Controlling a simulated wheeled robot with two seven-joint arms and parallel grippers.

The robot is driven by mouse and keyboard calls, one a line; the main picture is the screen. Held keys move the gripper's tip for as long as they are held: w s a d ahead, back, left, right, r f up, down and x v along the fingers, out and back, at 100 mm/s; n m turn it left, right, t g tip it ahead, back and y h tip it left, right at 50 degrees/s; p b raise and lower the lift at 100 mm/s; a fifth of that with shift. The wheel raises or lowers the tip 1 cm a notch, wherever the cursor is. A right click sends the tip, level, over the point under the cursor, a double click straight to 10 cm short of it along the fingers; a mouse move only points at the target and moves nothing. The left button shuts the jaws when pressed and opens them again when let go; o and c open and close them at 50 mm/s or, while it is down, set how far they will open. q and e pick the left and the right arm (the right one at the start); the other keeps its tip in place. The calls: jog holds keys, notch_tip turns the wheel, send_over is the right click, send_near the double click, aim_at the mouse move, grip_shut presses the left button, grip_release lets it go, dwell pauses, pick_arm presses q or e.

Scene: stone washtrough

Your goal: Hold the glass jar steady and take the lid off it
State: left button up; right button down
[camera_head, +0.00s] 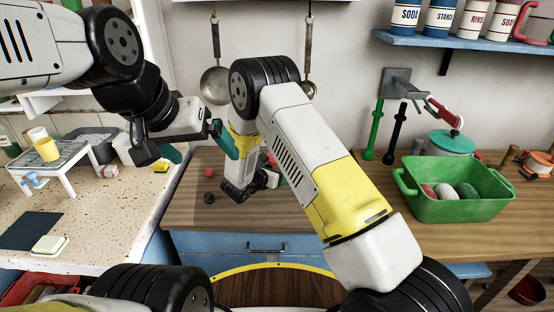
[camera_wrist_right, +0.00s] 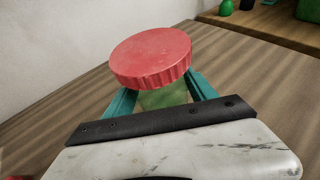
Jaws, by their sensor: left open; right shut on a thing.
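The glass jar (camera_wrist_right: 164,97) is pale green and stands on the wooden counter in the right wrist view. Its red ribbed lid (camera_wrist_right: 151,58) sits on top. My right gripper (camera_wrist_right: 160,95) is shut on the jar's body, with teal fingers on both sides below the lid. In the head view my right arm hides nearly all of the jar. My left gripper (camera_head: 206,152) is open and empty, with its teal fingers spread apart. In the head view it hangs to the left of my right wrist, apart from the lid as far as I can see.
A green basin (camera_head: 458,210) with several rounded things stands on the wooden counter (camera_head: 400,236) at right. A pot with a teal lid (camera_head: 450,141) is behind it. The speckled stone top (camera_head: 110,215) lies at left, with a small white rack (camera_head: 52,165). Ladles (camera_head: 216,84) hang on the wall.

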jog(key=shift+d+f, duration=0.1)
jog(key=shift+f, duration=0.1)
jog(key=shift+w+f, duration=0.1)
jog(key=shift+c, duration=1.4)
grip_release()
